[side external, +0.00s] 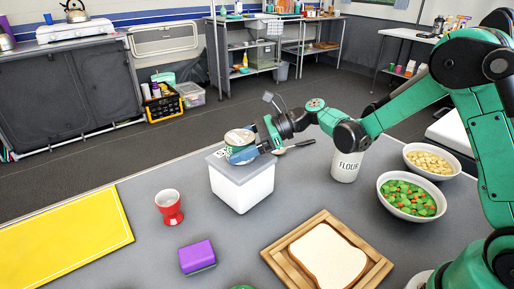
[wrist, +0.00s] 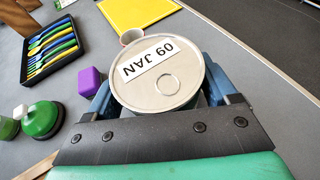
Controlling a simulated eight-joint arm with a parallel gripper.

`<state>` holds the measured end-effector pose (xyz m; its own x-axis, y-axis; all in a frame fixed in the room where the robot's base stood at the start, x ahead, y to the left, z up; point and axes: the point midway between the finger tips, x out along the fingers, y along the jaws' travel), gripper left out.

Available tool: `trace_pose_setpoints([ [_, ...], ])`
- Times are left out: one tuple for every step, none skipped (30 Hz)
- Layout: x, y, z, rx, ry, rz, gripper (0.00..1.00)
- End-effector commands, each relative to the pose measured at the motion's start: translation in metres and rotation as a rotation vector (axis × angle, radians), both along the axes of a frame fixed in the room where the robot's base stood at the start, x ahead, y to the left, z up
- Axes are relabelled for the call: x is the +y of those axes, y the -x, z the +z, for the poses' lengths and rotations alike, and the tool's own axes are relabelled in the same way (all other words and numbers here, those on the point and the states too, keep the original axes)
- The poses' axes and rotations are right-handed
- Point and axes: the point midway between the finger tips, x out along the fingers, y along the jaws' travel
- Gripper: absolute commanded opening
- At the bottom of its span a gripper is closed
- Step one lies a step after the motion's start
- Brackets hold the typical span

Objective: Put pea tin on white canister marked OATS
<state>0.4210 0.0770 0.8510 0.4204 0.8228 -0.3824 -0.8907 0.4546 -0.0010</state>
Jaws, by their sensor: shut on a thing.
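The pea tin (side external: 238,137) is upright between the blue fingers of my gripper (side external: 247,152). In the wrist view the tin (wrist: 166,82) shows its silver top with a pull ring and a "09 JAN" label. My gripper is shut on its sides. A white box-shaped canister with a grey lid (side external: 243,190) stands directly below the tin. Dark lettering on its lid is partly covered and I cannot read it fully. The tin's base is at or just above the lid; I cannot tell whether they touch. The tin hides the canister in the wrist view.
A red egg cup (side external: 169,206), purple sponge (side external: 197,256), bread board (side external: 277,262) and two food bowls (side external: 411,197) surround the area. A yellow mat (side external: 65,240) lies left.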

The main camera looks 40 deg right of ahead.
Motion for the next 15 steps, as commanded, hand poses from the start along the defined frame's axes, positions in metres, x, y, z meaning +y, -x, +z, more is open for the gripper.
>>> trace_pose_setpoints([
  [0.0000, -0.0001, -0.0009, 0.000, 0.000, 0.000, 0.18],
  [0.0000, -0.0001, -0.0017, 0.000, 0.000, 0.000, 0.18],
  [0.0000, -0.0001, -0.0030, 0.000, 0.000, 0.000, 0.18],
  [0.0000, -0.0001, -0.0027, 0.000, 0.000, 0.000, 0.88],
  [0.0000, -0.0001, -0.0026, 0.000, 0.000, 0.000, 0.96],
  [0.0000, -0.0001, -0.0026, 0.000, 0.000, 0.000, 1.00],
  [0.0000, -0.0001, -0.0025, 0.000, 0.000, 0.000, 1.00],
  [0.0000, -0.0001, -0.0025, 0.000, 0.000, 0.000, 1.00],
  [0.0000, -0.0001, -0.0025, 0.000, 0.000, 0.000, 1.00],
  [0.0000, -0.0001, -0.0025, 0.000, 0.000, 0.000, 1.00],
  [-0.0001, -0.0001, -0.0024, 0.000, 0.000, 0.000, 1.00],
  [0.0000, -0.0001, -0.0021, 0.000, 0.000, 0.000, 1.00],
  [0.0001, 0.0000, -0.0014, 0.000, 0.000, 0.000, 1.00],
  [0.0000, 0.0000, -0.0003, 0.000, 0.000, 0.000, 1.00],
  [-0.0014, 0.0005, 0.0015, 0.000, 0.000, -0.001, 1.00],
])
